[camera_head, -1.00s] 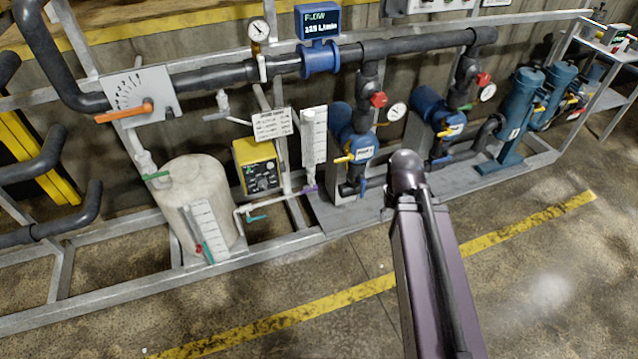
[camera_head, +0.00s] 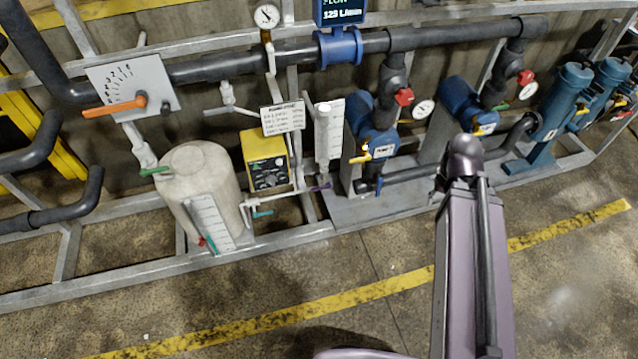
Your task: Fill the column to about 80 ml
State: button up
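A narrow upright column (camera_head: 329,138) with a white scale stands between the yellow pump box (camera_head: 265,160) and the first blue pump. Its level is too small to read. A purple valve handle (camera_head: 320,187) sits at the pipe below the column. A teal valve handle (camera_head: 262,213) is on the low white pipe beside the tank. The pale tank (camera_head: 200,178) has a scale plate, a green handle (camera_head: 154,171) on top and a red handle low down. My purple arm link stands at the right of centre, in front of the rig. My gripper is not in view.
A notice card (camera_head: 283,118) hangs above the yellow box. Blue pumps (camera_head: 374,135) and blue filter vessels (camera_head: 563,105) stand along the rig to the right. A metal frame rail (camera_head: 150,268) runs low across the front. The floor before the yellow line (camera_head: 300,312) is clear.

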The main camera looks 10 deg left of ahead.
aim_at(328, 185)
jog(key=u, duration=0.35)
jog(key=i, duration=0.85)
jog(key=k, duration=0.25)
jog(key=u, duration=0.1)
